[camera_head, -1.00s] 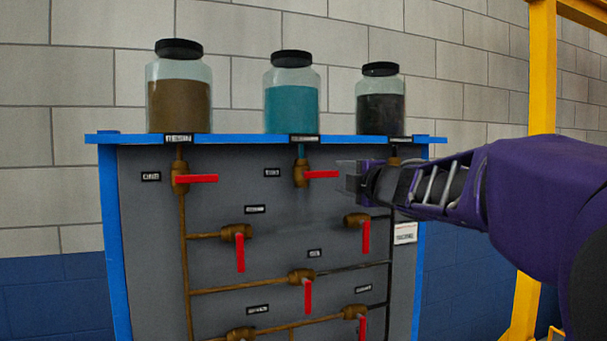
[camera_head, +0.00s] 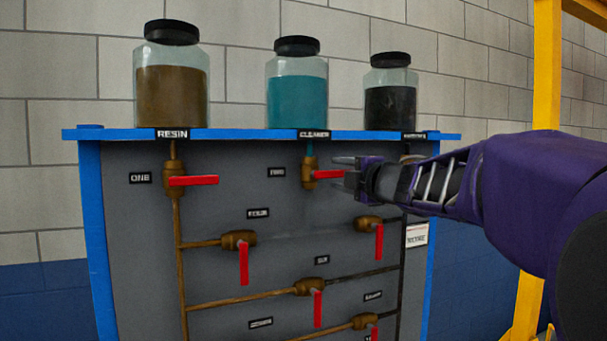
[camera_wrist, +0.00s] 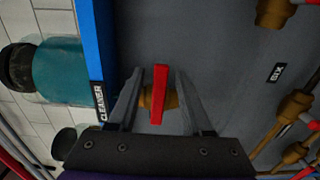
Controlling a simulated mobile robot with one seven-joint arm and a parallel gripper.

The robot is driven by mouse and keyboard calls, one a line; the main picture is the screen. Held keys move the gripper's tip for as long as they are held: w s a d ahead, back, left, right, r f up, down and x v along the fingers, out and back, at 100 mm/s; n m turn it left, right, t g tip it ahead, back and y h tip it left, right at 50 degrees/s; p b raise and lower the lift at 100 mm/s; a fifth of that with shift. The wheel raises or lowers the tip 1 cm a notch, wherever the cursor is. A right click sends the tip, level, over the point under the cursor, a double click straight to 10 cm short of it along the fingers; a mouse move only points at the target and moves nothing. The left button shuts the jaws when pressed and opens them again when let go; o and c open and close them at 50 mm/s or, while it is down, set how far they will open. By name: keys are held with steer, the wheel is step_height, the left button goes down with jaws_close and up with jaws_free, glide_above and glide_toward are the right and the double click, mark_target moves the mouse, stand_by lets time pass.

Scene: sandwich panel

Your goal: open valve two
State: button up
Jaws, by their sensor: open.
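Valve two is the brass valve (camera_head: 308,170) below the jar labelled CLEANER, with a red handle (camera_head: 329,174) that lies level and points right. The small label (camera_head: 276,172) to its left is too blurred to read surely. My gripper (camera_head: 346,168) is at the handle's right end, coming from the right. In the wrist view, my open gripper (camera_wrist: 158,103) has one finger on each side of the red handle (camera_wrist: 159,95), with a gap on both sides. The brass body shows behind the handle.
Valve one's red handle (camera_head: 194,181) is level, left of valve two. Lower red handles (camera_head: 244,264) hang down on the grey panel (camera_head: 130,270). Jars of resin (camera_head: 172,95), cleaner (camera_head: 297,100) and dark fluid (camera_head: 390,108) stand on the blue shelf (camera_head: 240,134). A yellow post (camera_head: 546,70) stands right.

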jaws_close()
stand_by(0.3)
stand_by(1.2)
